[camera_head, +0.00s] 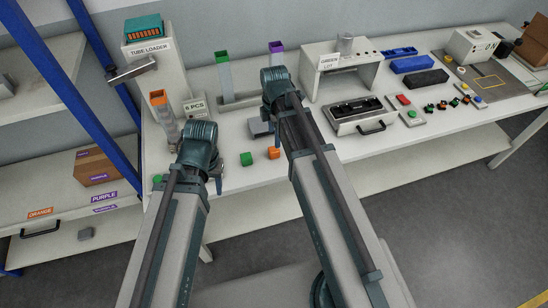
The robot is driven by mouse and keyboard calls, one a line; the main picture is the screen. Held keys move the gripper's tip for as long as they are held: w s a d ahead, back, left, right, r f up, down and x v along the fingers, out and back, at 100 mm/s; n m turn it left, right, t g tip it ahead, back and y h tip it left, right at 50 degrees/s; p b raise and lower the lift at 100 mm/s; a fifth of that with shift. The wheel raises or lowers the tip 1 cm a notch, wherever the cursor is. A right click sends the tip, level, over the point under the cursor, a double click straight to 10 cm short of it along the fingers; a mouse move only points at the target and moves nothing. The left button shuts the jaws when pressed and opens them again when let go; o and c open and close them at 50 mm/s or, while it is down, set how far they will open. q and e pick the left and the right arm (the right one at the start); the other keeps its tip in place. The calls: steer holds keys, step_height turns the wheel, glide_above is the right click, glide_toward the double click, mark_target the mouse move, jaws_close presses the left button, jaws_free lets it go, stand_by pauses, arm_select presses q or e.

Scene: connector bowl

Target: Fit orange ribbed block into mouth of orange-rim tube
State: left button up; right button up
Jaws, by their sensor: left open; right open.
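An orange block (273,152) lies on the white table, just right of a green block (246,159); its ribs are too small to make out. The orange-rim tube (157,97) stands upright at the table's left, its square mouth facing up. My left gripper (200,143) is at the end of the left arm, right of the orange-rim tube and left of the blocks. My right gripper (274,86) is beyond the orange block, near the purple-rim tube (276,47). Both are open; their fingers are largely hidden by my arms. Neither visibly holds anything.
The green-rim tube (222,57) stands at the back. The tube loader (148,50) is behind the orange-rim tube. A grey block (258,128) lies beside my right arm. A black-topped case (360,113) stands to the right. A blue-framed shelf (70,130) borders the table's left.

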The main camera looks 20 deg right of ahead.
mark_target(274, 149)
arm_select(q)
steer(key=shift+f+b, duration=1.2)
steer(key=shift+f, duration=0.55)
arm_select(e)
steer(key=shift+f, duration=1.75)
arm_select(q)
steer(key=shift+f, duration=0.1)
arm_select(e)
steer(key=shift+f, duration=0.1)
step_height(274, 149, down, 5)
steer(key=b, duration=0.5)
steer(key=shift+s+a, duration=0.1)
arm_select(q)
step_height(274, 149, down, 5)
steer(key=shift+f, duration=0.1)
arm_select(e)
jaws_close()
